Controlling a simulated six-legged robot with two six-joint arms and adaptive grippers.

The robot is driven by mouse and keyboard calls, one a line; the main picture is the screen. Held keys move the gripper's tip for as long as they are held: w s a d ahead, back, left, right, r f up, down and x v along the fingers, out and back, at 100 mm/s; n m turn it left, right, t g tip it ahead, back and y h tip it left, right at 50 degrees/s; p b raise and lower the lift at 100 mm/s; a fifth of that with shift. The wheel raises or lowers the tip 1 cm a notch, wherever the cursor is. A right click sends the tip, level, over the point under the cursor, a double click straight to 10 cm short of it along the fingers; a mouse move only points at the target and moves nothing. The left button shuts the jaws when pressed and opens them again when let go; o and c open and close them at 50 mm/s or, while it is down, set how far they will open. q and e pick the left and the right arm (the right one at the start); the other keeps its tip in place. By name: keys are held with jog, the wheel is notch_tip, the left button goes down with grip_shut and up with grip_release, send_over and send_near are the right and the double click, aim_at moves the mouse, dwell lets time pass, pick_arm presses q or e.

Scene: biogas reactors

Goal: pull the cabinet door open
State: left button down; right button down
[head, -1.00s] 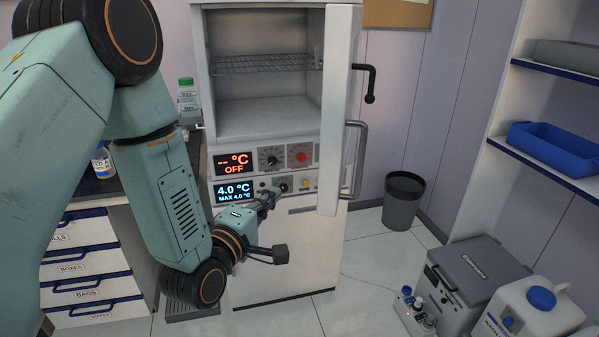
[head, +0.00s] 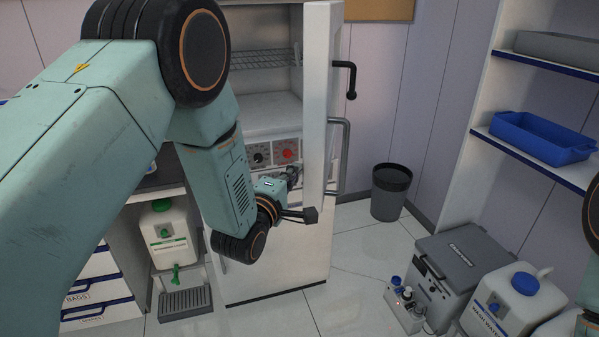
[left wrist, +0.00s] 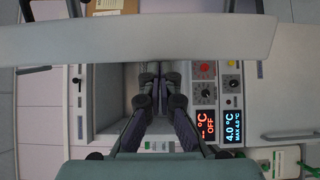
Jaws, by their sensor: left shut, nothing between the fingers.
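The white cabinet (head: 275,245) stands ahead with its upper compartment exposed. Its white door (head: 319,90) stands open, swung toward me and seen nearly edge-on, with a grey bar handle (head: 346,158) on its outer face. My left gripper (head: 294,174) is in front of the control panel, on the inner side of the door. Contact with the door cannot be told. In the left wrist view, the shut, empty fingers (left wrist: 156,82) point toward the open compartment, and the door (left wrist: 150,40) crosses the top as a pale band. My right gripper is not in view.
A black latch lever (head: 350,78) sticks out from the door. A dark bin (head: 390,195) stands right of the cabinet. A grey box (head: 465,265) and a white jug (head: 512,295) stand on the floor at lower right.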

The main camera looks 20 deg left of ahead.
pick_arm(q)
jog(key=shift+w+d+f, duration=0.1)
jog(key=shift+w+d, duration=0.05)
jog(key=shift+d, duration=0.5)
jog(key=shift+s, duration=0.2)
